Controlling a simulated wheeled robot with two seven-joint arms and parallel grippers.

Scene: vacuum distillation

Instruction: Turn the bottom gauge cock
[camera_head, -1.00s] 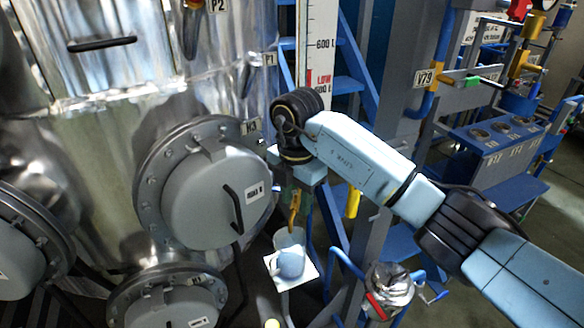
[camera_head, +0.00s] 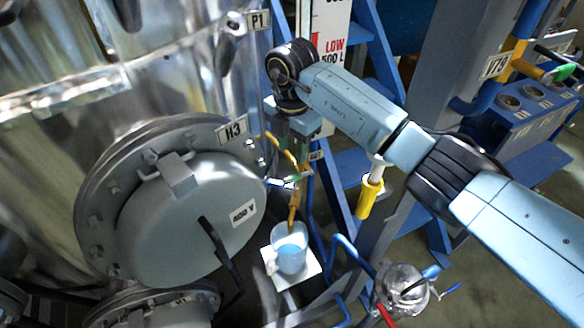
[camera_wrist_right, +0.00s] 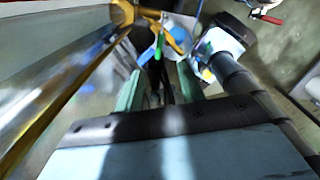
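The bottom gauge cock shows as a small green handle (camera_head: 292,178) on the orange-brown pipework below the level gauge (camera_head: 330,45). In the right wrist view the green handle (camera_wrist_right: 158,46) lies just beyond the fingertips, against the yellow-orange pipe. My right gripper (camera_head: 302,160) points down beside the gauge, just above the cock. In the wrist view its two green-grey fingers (camera_wrist_right: 160,78) stand apart with a gap between them. I see nothing gripped, and contact with the handle cannot be told. My left gripper is out of view.
The steel vessel with a round grey hatch (camera_head: 165,215) is close on the left. A cup with blue liquid (camera_head: 291,258) stands on a white plate (camera_head: 312,268) below the cock.

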